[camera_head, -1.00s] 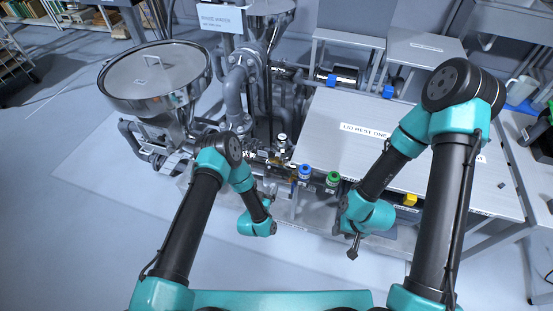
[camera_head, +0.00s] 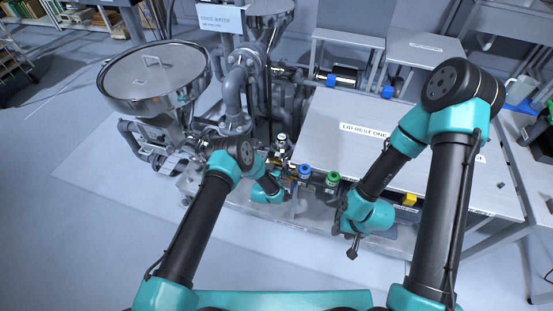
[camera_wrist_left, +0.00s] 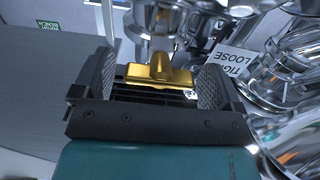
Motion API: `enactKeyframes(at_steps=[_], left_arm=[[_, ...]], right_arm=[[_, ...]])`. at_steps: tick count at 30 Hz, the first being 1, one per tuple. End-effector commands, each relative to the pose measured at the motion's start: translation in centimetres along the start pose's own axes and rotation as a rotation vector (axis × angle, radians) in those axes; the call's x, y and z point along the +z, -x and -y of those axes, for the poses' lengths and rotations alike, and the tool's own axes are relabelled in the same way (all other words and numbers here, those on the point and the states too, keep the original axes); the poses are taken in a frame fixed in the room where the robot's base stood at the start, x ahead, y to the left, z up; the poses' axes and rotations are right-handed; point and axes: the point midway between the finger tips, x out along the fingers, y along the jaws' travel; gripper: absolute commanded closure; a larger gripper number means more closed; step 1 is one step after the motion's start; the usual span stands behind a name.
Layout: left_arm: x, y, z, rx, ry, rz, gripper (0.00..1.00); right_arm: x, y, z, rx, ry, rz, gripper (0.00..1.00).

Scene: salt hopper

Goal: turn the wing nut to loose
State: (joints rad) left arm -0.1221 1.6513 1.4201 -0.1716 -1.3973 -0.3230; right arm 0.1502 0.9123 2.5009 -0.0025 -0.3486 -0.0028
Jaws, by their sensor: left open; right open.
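The gold wing nut (camera_wrist_left: 160,76) sits on a metal stem in the left wrist view, its wings lying across the picture. My left gripper (camera_wrist_left: 163,90) is open, with one ribbed finger on each side of the wing nut. Gaps show between the fingers and the wings. My right gripper (camera_head: 353,246) hangs away from the nut at the bench front, open.
A large lidded hopper (camera_head: 155,75) stands at the left. A blue-capped part (camera_head: 304,172) and a green-capped part (camera_head: 332,178) are just right of my left gripper. The lid rest bench (camera_head: 345,110) is broad and mostly clear.

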Motion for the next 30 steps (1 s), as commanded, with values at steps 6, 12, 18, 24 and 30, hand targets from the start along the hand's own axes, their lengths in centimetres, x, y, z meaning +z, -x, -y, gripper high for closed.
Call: enactKeyframes(at_steps=[6,12,18,24,30], left_arm=[[0.0,-1.8,-0.1,0.000,0.000,-0.001,0.08],[0.1,-2.0,-0.1,0.001,0.001,0.001,0.08],[0.0,-2.0,0.0,0.001,0.001,0.001,0.14],[0.0,-2.0,0.0,0.001,0.001,0.001,0.33],[0.0,-2.0,0.0,0.001,0.000,0.001,0.53]], right_arm=[[0.0,0.0,0.0,0.000,0.000,0.000,0.57],[0.0,0.0,0.0,0.000,0.000,0.000,0.57],[0.0,0.0,0.0,0.000,0.000,0.000,0.57],[0.0,0.0,0.0,0.000,0.000,0.000,0.57],[0.0,0.0,0.0,0.000,0.000,0.000,0.57]])
